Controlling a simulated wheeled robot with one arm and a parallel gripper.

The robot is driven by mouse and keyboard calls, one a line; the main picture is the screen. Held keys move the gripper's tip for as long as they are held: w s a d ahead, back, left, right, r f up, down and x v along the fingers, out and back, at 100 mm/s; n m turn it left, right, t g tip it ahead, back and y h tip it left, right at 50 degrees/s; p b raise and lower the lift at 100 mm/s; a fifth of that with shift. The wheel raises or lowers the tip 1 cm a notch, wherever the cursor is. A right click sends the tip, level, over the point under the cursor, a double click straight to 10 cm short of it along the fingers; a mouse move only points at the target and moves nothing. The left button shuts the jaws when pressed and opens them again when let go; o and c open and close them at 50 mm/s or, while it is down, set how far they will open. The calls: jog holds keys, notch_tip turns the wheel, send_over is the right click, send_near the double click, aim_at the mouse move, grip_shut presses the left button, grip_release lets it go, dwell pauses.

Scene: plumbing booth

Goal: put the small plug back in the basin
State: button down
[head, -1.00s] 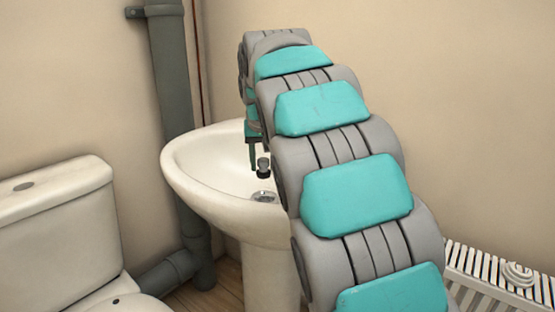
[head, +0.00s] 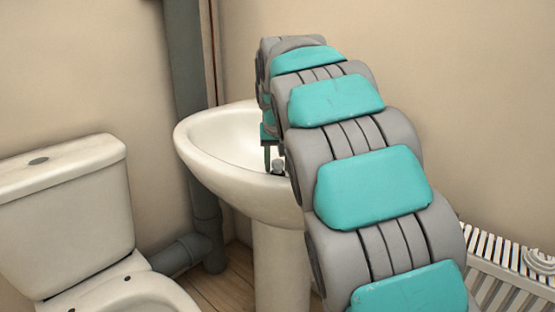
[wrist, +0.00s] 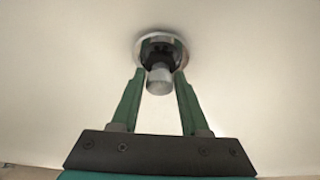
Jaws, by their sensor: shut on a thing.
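The small plug (wrist: 159,80) has a grey end and a darker body. It sits between the two green fingertips of my gripper (wrist: 160,76), which is shut on it. In the wrist view its dark part overlaps the shiny drain ring (wrist: 143,41); I cannot tell whether it is in the hole or just above it. In the head view the plug (head: 278,167) shows low inside the white basin (head: 225,152), beside a green finger. My arm hides the right part of the basin, and the drain does not show clearly there.
A white toilet (head: 70,200) stands at the left. A grey pipe (head: 188,90) runs down the wall behind the basin. A white radiator (head: 500,265) is at the lower right. The basin floor around the drain is clear.

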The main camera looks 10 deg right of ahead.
jog(key=shift+f, duration=0.35)
jog(key=shift+c, duration=1.6)
grip_release()
jog(key=v, duration=0.8)
